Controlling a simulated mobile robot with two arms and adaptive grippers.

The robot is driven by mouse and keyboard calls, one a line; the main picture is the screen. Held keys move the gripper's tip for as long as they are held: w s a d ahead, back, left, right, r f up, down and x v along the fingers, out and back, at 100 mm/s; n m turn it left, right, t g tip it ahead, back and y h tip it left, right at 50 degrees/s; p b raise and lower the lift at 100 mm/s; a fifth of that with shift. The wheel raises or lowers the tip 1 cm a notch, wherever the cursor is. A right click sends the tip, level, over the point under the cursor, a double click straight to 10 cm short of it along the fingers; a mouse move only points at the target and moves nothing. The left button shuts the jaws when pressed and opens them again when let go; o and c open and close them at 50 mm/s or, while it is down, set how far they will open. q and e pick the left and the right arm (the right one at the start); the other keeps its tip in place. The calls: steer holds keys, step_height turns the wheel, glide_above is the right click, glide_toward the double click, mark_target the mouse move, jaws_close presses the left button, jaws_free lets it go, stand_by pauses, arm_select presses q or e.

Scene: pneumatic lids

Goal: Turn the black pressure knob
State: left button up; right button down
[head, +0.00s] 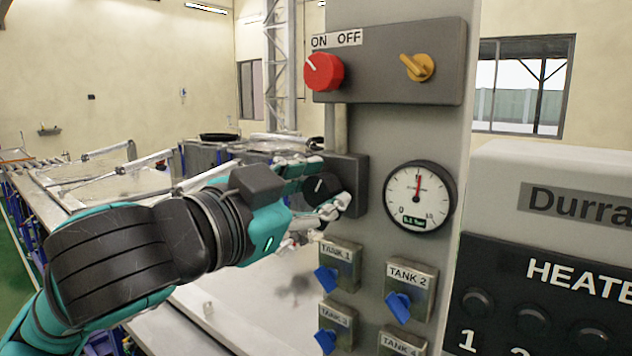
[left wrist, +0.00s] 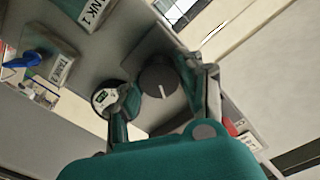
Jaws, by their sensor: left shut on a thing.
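The black pressure knob (head: 320,187) sits on a dark box on the side of the grey control column, with a pale mark on its face. My left gripper (head: 328,184) reaches in from the left and is shut on the knob, one finger above and one below. In the left wrist view the knob (left wrist: 158,80) shows between the two fingers (left wrist: 165,95), its white line visible. The round pressure gauge (head: 419,197) beside it has a red needle pointing almost straight up. Its small green readout is too small to read surely. My right gripper is out of view.
Above are a red ON/OFF knob (head: 324,72) and a yellow switch (head: 418,67). Below are tank valves with blue handles (head: 398,306). A heater panel (head: 545,300) stands at the right. A table with frames (head: 75,195) extends behind my left arm.

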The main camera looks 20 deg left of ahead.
arm_select(q)
steer(key=m+p, duration=0.1)
steer(key=m, duration=0.2)
steer(key=shift+m, duration=0.3)
stand_by(0.5)
steer(key=o, duration=1.2)
steer(key=shift+c, duration=0.2)
